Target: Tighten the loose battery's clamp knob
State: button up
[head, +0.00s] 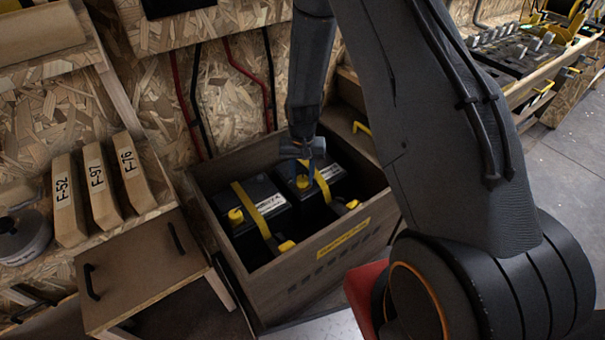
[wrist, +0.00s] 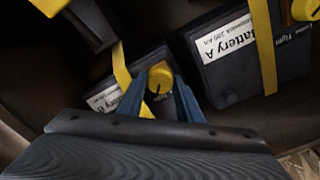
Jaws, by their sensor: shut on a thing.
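My gripper (head: 303,178) reaches down into the wooden box onto the right-hand black battery (head: 330,179). In the wrist view its two blue fingers (wrist: 158,90) are shut on a round yellow knob (wrist: 161,77) with a dark pointer line. The knob is on the battery labelled Battery B (wrist: 104,98), partly hidden by my gripper. A yellow strap (wrist: 121,66) runs beside the knob. Battery A (wrist: 230,42) sits to the right in the wrist view, with its own yellow strap (wrist: 263,45) and yellow knob (wrist: 306,9). I cannot tell how tight either strap is.
The box's front wall (head: 330,255) and side walls closely surround both batteries. The left battery (head: 262,203) stands beside the gripped one. Red and black cables (head: 185,105) hang on the wall behind.

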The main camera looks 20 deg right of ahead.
aim_at(303, 178)
jog(key=shift+m+p, duration=0.45)
jog(key=shift+m, duration=1.05)
jog(key=o, duration=1)
jog(key=shift+o, duration=0.2)
jog(key=shift+r, duration=0.1)
jog(key=shift+r, duration=3.8)
jog(key=shift+r, duration=0.1)
